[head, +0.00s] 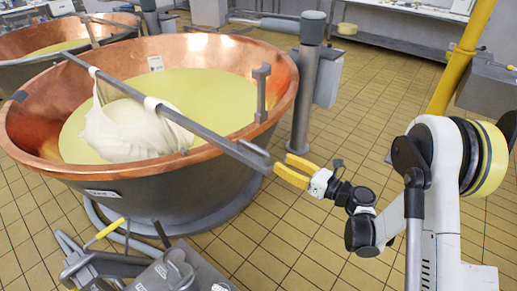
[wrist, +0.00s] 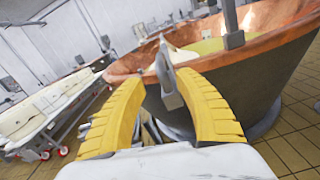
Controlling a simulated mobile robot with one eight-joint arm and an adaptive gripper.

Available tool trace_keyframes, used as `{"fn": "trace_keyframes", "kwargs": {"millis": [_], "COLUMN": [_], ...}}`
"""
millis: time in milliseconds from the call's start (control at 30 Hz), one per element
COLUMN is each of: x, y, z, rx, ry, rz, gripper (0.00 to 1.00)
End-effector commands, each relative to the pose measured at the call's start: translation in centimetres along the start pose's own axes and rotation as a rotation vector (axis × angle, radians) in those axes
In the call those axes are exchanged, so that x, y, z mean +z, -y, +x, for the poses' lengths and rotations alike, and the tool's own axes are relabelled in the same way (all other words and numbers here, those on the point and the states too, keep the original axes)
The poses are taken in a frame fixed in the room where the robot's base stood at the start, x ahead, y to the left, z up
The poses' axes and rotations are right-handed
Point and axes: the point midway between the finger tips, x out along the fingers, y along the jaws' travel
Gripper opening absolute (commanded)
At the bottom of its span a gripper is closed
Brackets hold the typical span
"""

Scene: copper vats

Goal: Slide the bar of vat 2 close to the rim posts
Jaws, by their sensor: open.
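The nearer copper vat (head: 170,190) holds pale yellow liquid. A grey bar (head: 218,140) lies across it, from the far left rim to past the near right rim. A wet white cloth (head: 125,130) hangs from the bar into the liquid. A grey rim post (head: 262,92) stands on the right rim, clearly apart from the bar; a small grey fitting (head: 19,96) sits on the left rim. My gripper (head: 281,163) is open at the bar's near end, outside the vat. In the wrist view the bar end (wrist: 170,88) shows between the yellow fingers, nearer the right one.
A second copper vat (head: 50,45) with its own bar stands at the back left. A grey column (head: 308,90) rises behind the right rim. A grey machine with a yellow handle (head: 110,229) is at the front.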

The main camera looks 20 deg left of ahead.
Motion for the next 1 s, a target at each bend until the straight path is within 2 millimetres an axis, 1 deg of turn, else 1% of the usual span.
{"fn": "trace_keyframes", "kwargs": {"millis": [167,233,400,533,700,967,1000], "x": [0.1,-0.2,-0.2,-0.1,0.1,0.2,0.2], "y": [-0.1,-0.1,-0.1,0.0,0.0,0.0,0.0], "z": [2.7,4.2,7.5,9.3,10.3,10.4,10.4], "rx": [0.004,0.004,0.003,0.002,-0.001,-0.001,-0.001], "ry": [-0.001,0.000,0.000,0.001,0.002,0.002,0.002], "rz": [0.000,0.000,0.001,0.002,0.002,0.002,0.002], "gripper": [0.39,0.39,0.39,0.39,0.39,0.39,0.29]}}
